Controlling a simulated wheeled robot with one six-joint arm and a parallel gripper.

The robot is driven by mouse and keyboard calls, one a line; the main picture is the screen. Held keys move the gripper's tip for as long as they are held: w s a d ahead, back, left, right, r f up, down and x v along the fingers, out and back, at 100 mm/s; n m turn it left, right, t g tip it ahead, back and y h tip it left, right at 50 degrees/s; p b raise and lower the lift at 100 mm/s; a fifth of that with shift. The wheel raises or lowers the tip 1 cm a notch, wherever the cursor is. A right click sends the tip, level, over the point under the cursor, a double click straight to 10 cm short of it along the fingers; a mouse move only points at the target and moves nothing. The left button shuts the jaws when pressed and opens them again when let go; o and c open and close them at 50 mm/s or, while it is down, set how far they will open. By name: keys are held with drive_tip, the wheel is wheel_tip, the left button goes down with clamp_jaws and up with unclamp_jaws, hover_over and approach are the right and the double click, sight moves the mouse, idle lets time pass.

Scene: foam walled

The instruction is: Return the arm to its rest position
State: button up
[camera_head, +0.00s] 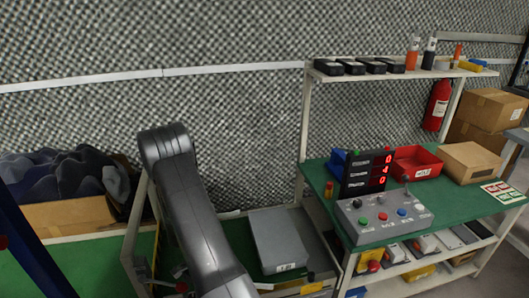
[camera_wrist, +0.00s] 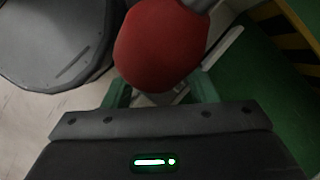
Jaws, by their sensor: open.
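My arm (camera_head: 185,205) shows in the head view as a dark grey link. It rises from the bottom edge to a bend in front of the foam wall. My gripper is out of sight in the head view. In the wrist view my gripper (camera_wrist: 160,92) is at the bottom, with a dark body, a lit green strip and greenish fingers apart. A red rounded thing (camera_wrist: 160,45) on a grey stem fills the view in front of the fingers. I cannot tell what it is, how far off it is, or whether the fingers touch it.
A green-topped workbench (camera_head: 425,205) stands at right with a control box (camera_head: 383,219), a red bin (camera_head: 417,162) and a cardboard box (camera_head: 470,162). A grey case (camera_head: 278,240) lies beside my arm. A cloth-filled box (camera_head: 75,214) is at left.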

drive_tip(key=shift+n+p, duration=0.3)
drive_tip(key=shift+p, duration=0.05)
drive_tip(key=shift+n, duration=0.3)
drive_tip(key=shift+f, duration=0.15)
